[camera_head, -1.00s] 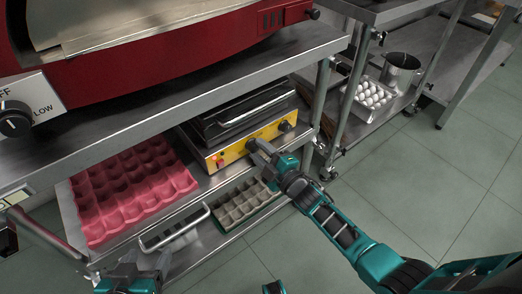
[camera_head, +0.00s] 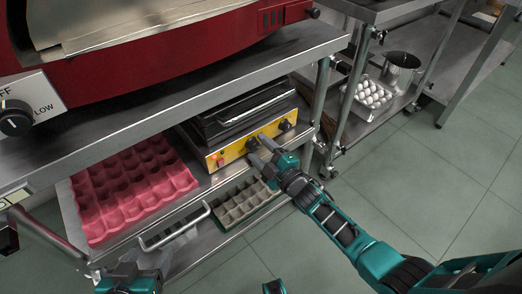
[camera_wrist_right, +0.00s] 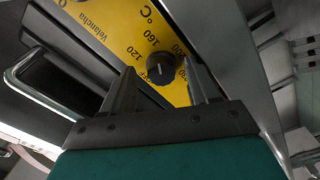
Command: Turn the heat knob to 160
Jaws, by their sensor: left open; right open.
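The heat knob (camera_wrist_right: 160,67) is black and round with a white pointer line. It sits on a yellow panel (camera_wrist_right: 122,25) marked 120, 160, 200 and °C; the pointer lies near the OFF mark. In the head view this knob (camera_head: 252,145) is on the front of the black-lidded appliance on the lower shelf. My right gripper (camera_head: 262,150) is open in front of it. In the right wrist view its fingers (camera_wrist_right: 160,88) stand either side of the knob; contact is not visible. My left gripper (camera_head: 142,268) is open, low at the left, away from the panel.
A second black knob (camera_head: 285,125) is right of the heat knob, and a red switch (camera_head: 220,161) is left. A pink egg tray (camera_head: 130,190) and a grey tray (camera_head: 243,202) are nearby. The steel upper shelf (camera_head: 180,105) overhangs. Floor at right is clear.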

